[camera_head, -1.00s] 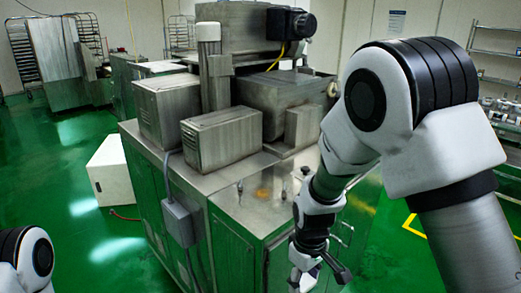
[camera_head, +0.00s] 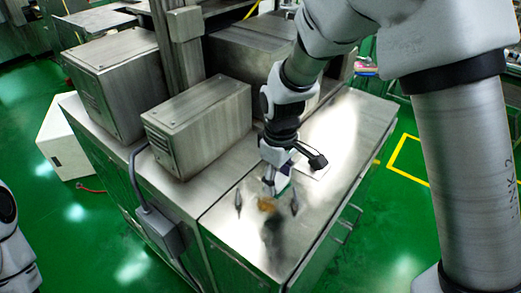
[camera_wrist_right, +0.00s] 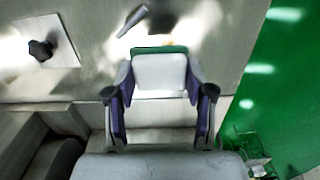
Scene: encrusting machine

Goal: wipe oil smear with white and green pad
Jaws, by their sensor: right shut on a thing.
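The oil smear (camera_head: 266,204) is a small brown-orange patch on the shiny steel top of the machine in the head view. In the right wrist view a small orange trace of it (camera_wrist_right: 171,44) shows just beyond the pad. My right gripper (camera_head: 274,183) is right behind the smear, low over the steel top. It is shut on the pad (camera_wrist_right: 160,72), which has a white face and a green edge. I cannot tell whether the pad touches the steel. My left arm shows at the left edge, but its gripper is out of view.
A black knob (camera_wrist_right: 41,50) stands on a pale plate beside the gripper. Grey metal boxes (camera_head: 198,124) stand to the left. The front steel top is mostly clear.

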